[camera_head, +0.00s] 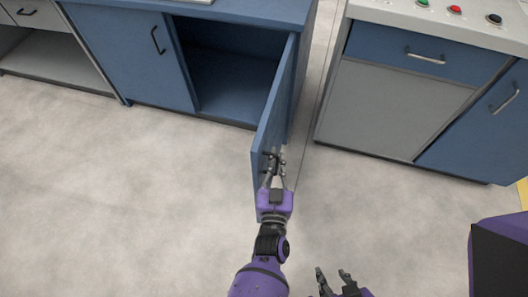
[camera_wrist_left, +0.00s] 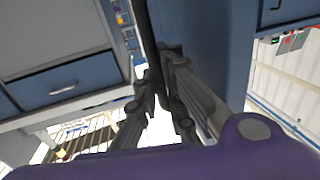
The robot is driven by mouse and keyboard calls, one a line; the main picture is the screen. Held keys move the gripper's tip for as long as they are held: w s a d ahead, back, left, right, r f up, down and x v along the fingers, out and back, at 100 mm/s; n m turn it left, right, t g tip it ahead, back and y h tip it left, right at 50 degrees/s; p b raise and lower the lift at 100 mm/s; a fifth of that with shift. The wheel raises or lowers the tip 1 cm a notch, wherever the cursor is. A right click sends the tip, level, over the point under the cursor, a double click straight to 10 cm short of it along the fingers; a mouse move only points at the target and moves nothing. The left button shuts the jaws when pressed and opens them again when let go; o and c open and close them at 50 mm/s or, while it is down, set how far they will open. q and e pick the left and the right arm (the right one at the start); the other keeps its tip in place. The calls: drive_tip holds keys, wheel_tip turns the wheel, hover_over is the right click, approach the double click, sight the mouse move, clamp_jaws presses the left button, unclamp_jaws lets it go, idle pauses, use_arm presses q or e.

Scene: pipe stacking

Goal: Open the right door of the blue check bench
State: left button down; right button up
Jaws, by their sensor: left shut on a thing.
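The blue check bench (camera_head: 245,8) is at the top of the head view. Its right door (camera_head: 276,105) stands swung wide open toward me, and the dark inside of the compartment (camera_head: 235,80) shows. My left gripper (camera_head: 274,160) is at the outer free end of this door, on its right face, shut on the dark door handle, which the fingers mostly hide. In the left wrist view the left gripper's fingers (camera_wrist_left: 168,80) close up against the blue door (camera_wrist_left: 205,40). My right gripper (camera_head: 337,280) is low in the head view, fingers apart, empty, above the floor.
The bench's left door (camera_head: 130,45) is shut, with a dark handle. A grey and blue cabinet (camera_head: 395,110) with buttons on top stands to the right, across a narrow gap. An open-shelf unit (camera_head: 50,55) is at far left. The floor (camera_head: 130,200) in front is clear.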

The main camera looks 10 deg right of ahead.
use_arm(q)
drive_tip(key=shift+s+d+f, duration=0.15)
drive_tip(key=shift+f, duration=0.05)
idle(0.5)
drive_tip(key=c, duration=1.8)
unclamp_jaws()
drive_tip(key=shift+c, duration=0.2)
drive_tip(key=shift+r, duration=0.1)
drive_tip(key=shift+r, duration=0.1)
